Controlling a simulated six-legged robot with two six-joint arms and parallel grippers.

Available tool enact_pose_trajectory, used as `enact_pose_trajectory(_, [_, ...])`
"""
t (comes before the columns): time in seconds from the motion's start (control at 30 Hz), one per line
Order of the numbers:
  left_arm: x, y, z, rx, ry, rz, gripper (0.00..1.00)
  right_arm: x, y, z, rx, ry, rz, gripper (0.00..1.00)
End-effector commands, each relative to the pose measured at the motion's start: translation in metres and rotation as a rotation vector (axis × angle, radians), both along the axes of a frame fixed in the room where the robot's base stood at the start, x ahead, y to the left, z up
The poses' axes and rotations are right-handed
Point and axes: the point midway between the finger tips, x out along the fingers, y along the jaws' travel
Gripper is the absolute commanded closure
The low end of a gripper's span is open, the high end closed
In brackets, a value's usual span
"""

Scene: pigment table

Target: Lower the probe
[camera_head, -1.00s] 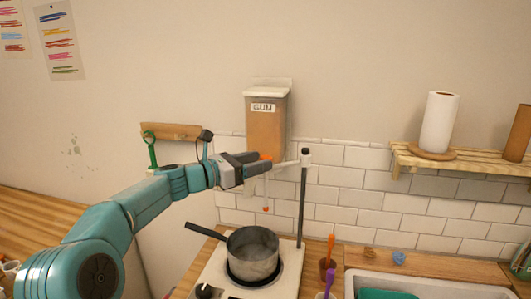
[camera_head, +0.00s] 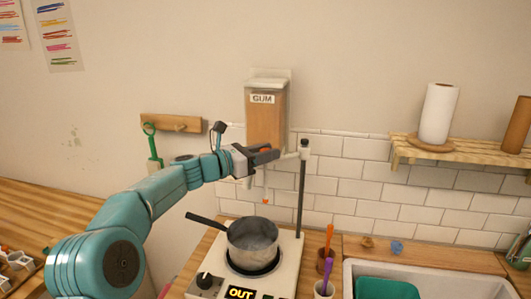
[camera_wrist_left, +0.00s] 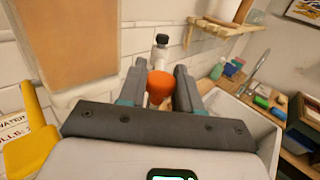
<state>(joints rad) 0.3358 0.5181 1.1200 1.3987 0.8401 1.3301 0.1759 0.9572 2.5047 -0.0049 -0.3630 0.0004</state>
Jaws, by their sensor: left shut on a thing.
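The probe (camera_head: 265,190) is a thin rod with an orange tip, hanging from a side arm on a dark upright stand (camera_head: 301,195). Its tip is above the rim of the grey pot (camera_head: 253,237), outside the liquid. The pot stands on a white hotplate (camera_head: 208,268) whose display reads OUT. My left gripper (camera_head: 273,154) reaches in from the left beside the stand's top. In the left wrist view, its two fingers (camera_wrist_left: 160,78) are shut on an orange knob (camera_wrist_left: 158,86). In the head view, the fingers hide the knob. My right gripper is out of view.
The GUM dispenser (camera_head: 264,115) is on the wall just behind the gripper. The pot handle (camera_head: 205,220) points left. Cups with orange and purple tools stand right of the hotplate, beside the sink (camera_head: 430,268). A wall shelf (camera_head: 450,150) is at right.

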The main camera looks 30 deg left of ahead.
Motion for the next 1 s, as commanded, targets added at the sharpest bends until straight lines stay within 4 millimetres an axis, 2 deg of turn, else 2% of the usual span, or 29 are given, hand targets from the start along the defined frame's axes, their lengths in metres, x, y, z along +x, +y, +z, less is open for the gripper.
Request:
enact_pose_trajectory(0.03, [0.000, 0.000, -0.015, -0.002, 0.003, -0.002, 1.00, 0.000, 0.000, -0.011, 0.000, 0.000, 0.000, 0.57])
enact_pose_trajectory(0.5, [0.000, 0.000, -0.131, -0.001, 0.005, -0.002, 1.00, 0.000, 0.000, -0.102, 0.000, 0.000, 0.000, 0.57])
enact_pose_trajectory(0.7, [0.000, 0.000, -0.160, 0.000, 0.004, -0.001, 1.00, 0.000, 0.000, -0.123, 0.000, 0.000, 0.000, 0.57])
enact_pose_trajectory(1.0, [0.000, 0.000, -0.170, 0.000, 0.004, -0.002, 1.00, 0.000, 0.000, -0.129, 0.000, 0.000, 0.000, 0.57])
